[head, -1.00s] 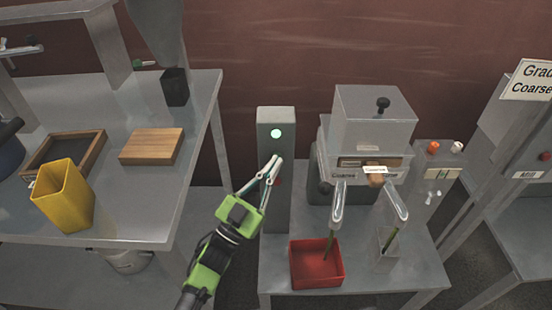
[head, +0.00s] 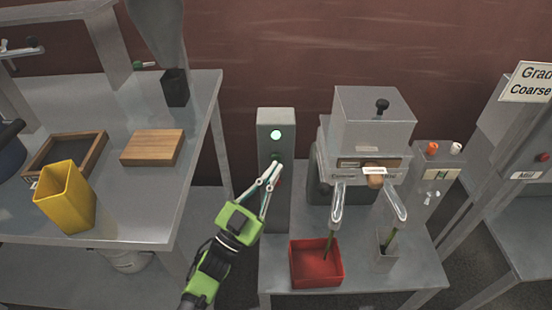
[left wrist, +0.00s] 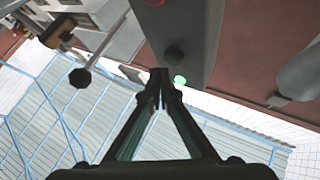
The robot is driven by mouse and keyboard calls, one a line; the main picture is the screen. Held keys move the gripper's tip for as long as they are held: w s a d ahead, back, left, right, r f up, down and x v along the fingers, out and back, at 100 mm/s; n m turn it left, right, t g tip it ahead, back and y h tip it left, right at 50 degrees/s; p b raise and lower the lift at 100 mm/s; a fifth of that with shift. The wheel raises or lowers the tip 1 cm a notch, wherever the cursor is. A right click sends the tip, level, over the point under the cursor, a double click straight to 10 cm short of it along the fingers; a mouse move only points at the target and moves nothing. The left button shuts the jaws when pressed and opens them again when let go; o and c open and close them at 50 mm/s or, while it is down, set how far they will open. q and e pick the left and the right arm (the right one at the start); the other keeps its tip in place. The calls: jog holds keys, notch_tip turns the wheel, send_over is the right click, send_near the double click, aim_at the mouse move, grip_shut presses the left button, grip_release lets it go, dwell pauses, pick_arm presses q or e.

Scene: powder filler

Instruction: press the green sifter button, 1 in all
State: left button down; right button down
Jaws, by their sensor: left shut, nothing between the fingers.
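A grey control post (head: 275,118) stands at the left end of the sifter table, with a lit pale-green lamp (head: 275,134) near its top. Below the lamp is a dark green button (head: 275,156), and a red button is partly hidden behind my fingers. My left gripper (head: 276,166) is shut and empty, its tips at the post just below the dark green button. In the left wrist view the dark button (left wrist: 174,55) shows just beyond the fingertips (left wrist: 160,72), slightly to their right, with the lamp (left wrist: 180,80) beside them. I cannot tell whether the tips touch the post.
The grey sifter machine (head: 372,118) stands right of the post, with a red tray (head: 316,280) in front of it. At left, a metal table holds a yellow container (head: 64,198) and a wooden block (head: 152,147). A gap separates the two tables.

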pick_arm(q)
jog(key=shift+s+p, duration=1.05)
jog(key=shift+s, duration=1.5)
